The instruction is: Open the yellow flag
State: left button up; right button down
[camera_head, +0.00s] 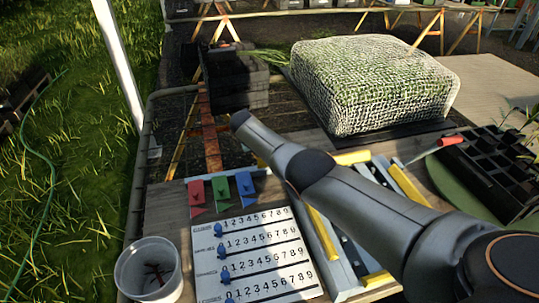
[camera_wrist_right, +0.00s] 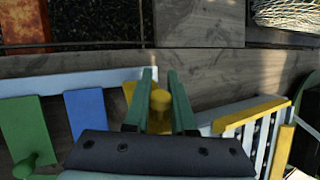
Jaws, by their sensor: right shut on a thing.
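The yellow flag (camera_wrist_right: 131,91) hangs at the right end of a pale rail (camera_wrist_right: 75,81) beside the blue and green flags. Its round yellow knob (camera_wrist_right: 160,100) sits between the two green fingers of my right gripper (camera_wrist_right: 158,92), which is shut on it. The gripper covers much of the flag. In the head view my right arm hides the yellow flag and the gripper. The red flag (camera_head: 196,194), green flag (camera_head: 221,190) and blue flag (camera_head: 245,186) show there in a row. My left gripper is not in view.
A numbered board (camera_head: 255,257) with blue sliders lies in front of the flags. A yellow-and-white slatted frame (camera_head: 318,233) is right of it, partly under my arm. A bucket (camera_head: 150,270) stands at the front left. A net-covered block (camera_head: 370,85) and black seedling tray (camera_head: 485,165) lie further right.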

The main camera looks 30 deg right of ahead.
dwell(0.4)
jog(key=c, duration=0.7)
grip_release()
jog(key=shift+c, duration=0.2)
jog(key=p+v, duration=0.5)
jog(key=p, duration=0.2)
jog(key=shift+w+r+p, duration=0.15)
jog(key=shift+r+p, duration=0.15)
jog(key=shift+r, duration=0.05)
jog(key=shift+a, duration=0.1)
jog(key=shift+v, duration=0.95)
jog(key=shift+p+v, duration=0.3)
jog(key=shift+v, duration=2.15)
